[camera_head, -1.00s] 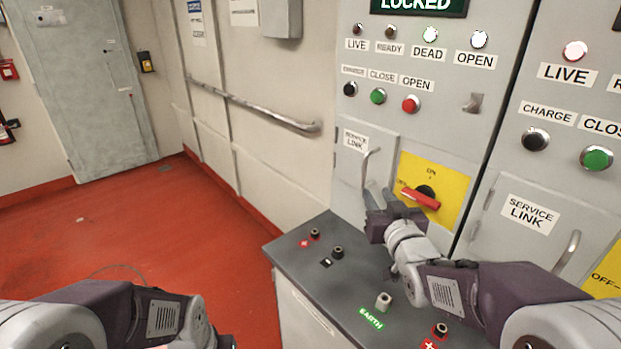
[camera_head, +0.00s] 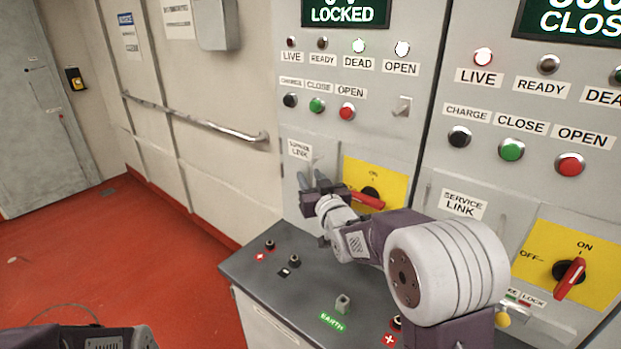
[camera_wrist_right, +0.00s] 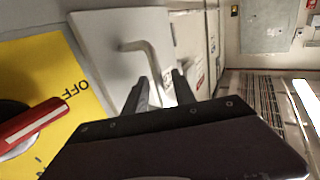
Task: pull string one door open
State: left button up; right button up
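String one's door is the grey SERVICE LINK panel (camera_head: 296,170) on the left cabinet, with a bent metal handle; it also shows in the right wrist view (camera_wrist_right: 100,45). I cannot tell whether the door stands slightly ajar. The handle (camera_wrist_right: 137,46) runs down between the fingers of my right gripper (camera_wrist_right: 163,90), which are apart on either side of its lower end. In the head view my right gripper (camera_head: 312,181) hides part of the handle and door. Contact with the handle is not clear.
Right of the door is a yellow plate (camera_head: 395,175) with a red rotary switch (camera_head: 367,201). Below is a grey ledge (camera_head: 262,281) with terminals and an EARTH post (camera_head: 342,303). A second cabinet's switch (camera_head: 570,279) is at right. Red floor (camera_head: 120,260) at left is clear.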

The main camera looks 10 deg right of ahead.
grip_shut()
dwell(1.3)
